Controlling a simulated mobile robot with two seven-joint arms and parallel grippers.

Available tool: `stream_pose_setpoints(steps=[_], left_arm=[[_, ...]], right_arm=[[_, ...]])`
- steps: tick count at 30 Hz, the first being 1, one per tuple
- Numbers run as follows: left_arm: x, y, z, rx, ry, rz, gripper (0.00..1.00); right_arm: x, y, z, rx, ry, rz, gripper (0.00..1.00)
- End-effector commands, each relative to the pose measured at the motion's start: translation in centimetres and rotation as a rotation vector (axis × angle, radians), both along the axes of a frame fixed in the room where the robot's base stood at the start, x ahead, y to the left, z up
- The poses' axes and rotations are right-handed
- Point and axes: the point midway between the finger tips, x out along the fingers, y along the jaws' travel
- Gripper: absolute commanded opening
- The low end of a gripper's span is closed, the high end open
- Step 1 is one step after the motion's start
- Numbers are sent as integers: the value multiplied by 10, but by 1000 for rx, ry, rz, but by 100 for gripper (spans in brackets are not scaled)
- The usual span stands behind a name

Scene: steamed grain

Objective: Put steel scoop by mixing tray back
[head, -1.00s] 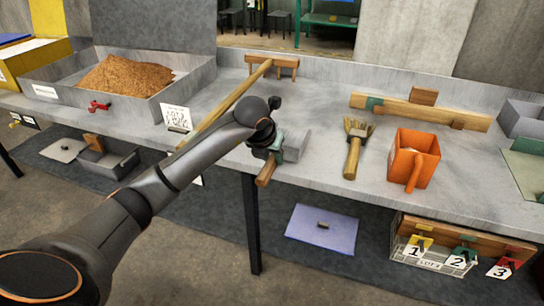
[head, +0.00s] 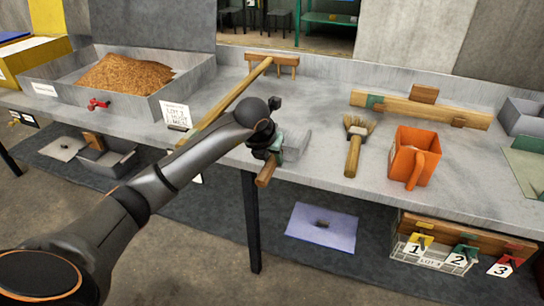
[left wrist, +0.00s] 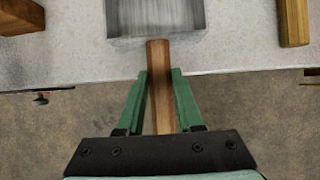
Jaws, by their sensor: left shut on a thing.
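The steel scoop (head: 297,143) has a grey metal pan and a brown wooden handle. Its pan is over the front part of the bench, and its handle juts out past the front edge. My left gripper (head: 273,150) is shut on the handle. In the left wrist view the green fingers of the gripper (left wrist: 159,95) stand on both sides of the scoop's handle (left wrist: 160,60); the pan is ahead at the top. I cannot tell whether the pan touches the bench. The grey mixing tray (head: 150,108), with brown grain in it, stands at the left back. My right gripper is not in view.
A long wooden-handled tool (head: 225,108) lies left of the scoop. A brush (head: 354,150) and an orange scoop-like container (head: 404,160) are to the right. A sign card (head: 176,114) stands by the tray. A wooden rail (head: 420,108) lies further back.

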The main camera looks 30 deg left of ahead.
Motion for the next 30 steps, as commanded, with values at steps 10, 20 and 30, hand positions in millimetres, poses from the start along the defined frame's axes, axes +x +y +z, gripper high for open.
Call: stream_pose_setpoints(steps=[10, 20, 30], left_arm=[[0, 0, 0, 0, -1, 0, 70], [0, 0, -1, 0, 2, 0, 70], [-17, -3, 35, 3, -4, -1, 70]], right_arm=[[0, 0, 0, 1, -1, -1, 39], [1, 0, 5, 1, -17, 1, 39], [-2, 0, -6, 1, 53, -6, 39]])
